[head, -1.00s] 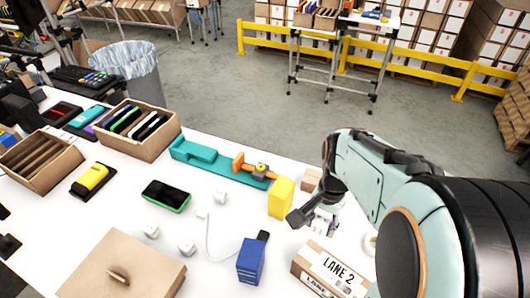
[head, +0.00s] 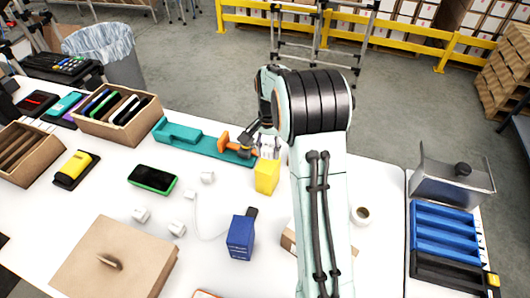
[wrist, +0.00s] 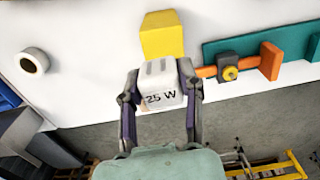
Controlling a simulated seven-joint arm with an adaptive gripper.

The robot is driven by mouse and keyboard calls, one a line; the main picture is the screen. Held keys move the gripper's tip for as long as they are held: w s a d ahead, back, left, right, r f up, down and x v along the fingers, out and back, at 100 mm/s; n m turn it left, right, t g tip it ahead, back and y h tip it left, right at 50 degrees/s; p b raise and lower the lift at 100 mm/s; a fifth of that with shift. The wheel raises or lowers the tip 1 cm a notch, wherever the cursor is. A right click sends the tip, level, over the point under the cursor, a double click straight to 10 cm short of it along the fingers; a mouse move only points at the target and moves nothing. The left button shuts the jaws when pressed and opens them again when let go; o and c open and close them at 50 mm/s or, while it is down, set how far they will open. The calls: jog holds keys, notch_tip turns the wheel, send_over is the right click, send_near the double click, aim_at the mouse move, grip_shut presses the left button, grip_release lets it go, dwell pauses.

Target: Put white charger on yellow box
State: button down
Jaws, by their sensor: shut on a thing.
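My gripper (wrist: 160,78) is shut on a white charger (wrist: 161,90) marked "25 W" in the wrist view. One finger is on each side of it. The yellow box (wrist: 163,38) is just beyond the charger there, and the charger covers its near edge. In the head view the yellow box (head: 267,180) stands on the white table, with the held charger (head: 268,148) at its far upper edge. My gripper (head: 262,143) is partly hidden behind my arm. I cannot tell whether charger and box touch.
A teal holder (head: 190,137) with an orange clamp (head: 238,143) lies close left of the yellow box. A blue box (head: 240,238) stands nearer. Several loose white chargers, a phone (head: 152,179) and a brown carton (head: 115,262) are farther left. My arm hides part of another carton.

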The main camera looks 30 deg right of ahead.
aim_at(267, 165)
jog(key=shift+w+d+f, duration=0.1)
jog(key=shift+w+f, duration=0.1)
jog(key=shift+f, duration=0.1)
jog(key=shift+w+f, duration=0.15)
jog(key=shift+f, duration=1.5)
jog(key=shift+f, duration=0.1)
jog(key=c, duration=0.7)
grip_release()
